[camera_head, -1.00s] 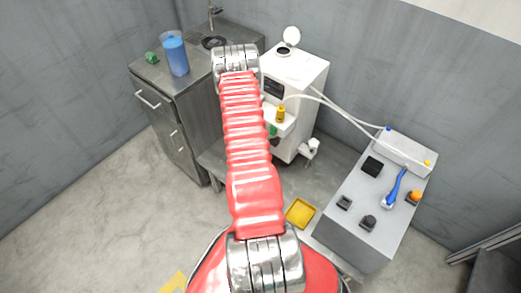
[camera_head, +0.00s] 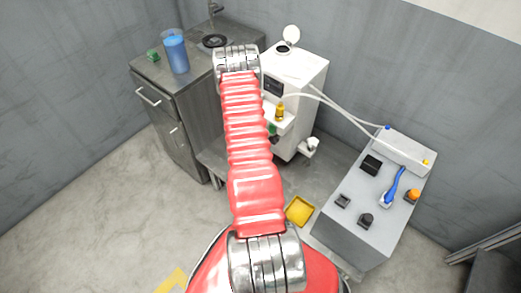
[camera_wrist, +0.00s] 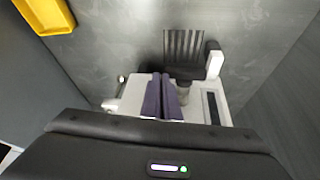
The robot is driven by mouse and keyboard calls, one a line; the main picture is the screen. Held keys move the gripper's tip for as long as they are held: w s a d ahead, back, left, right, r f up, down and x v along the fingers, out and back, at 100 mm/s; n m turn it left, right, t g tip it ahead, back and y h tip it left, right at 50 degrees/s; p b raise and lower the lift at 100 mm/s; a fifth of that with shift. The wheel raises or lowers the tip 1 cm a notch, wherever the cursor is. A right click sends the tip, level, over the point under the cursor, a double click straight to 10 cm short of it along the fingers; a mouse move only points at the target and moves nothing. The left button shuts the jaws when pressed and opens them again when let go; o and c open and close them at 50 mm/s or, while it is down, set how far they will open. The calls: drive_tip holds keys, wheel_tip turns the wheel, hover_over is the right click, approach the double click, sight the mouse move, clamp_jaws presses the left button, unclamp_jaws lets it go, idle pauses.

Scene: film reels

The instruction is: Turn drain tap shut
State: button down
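The white machine (camera_head: 295,75) stands right of my red arm in the head view. A small green part (camera_head: 272,129) shows beside my arm below its shelf, and a white fitting (camera_head: 311,146) sits low on its right side. I cannot tell for certain which part is the drain tap. In the wrist view, the two purple fingers of my gripper (camera_wrist: 162,97) are together over the white machine (camera_wrist: 130,105). A grey round part (camera_wrist: 184,86) lies close beside the right finger; contact is unclear.
A metal cabinet (camera_head: 160,125) stands left.

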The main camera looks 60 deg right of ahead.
drive_tip(key=shift+s+a+f, duration=0.2)
drive_tip(key=shift+s+f, duration=0.2)
drive_tip(key=shift+s, duration=0.35)
drive_tip(key=s+a+r, duration=0.4)
drive_tip(key=s+r, duration=0.2)
drive_tip(key=r, duration=0.3)
drive_tip(key=shift+s+a, duration=0.2)
drive_tip(key=shift+a, duration=0.15)
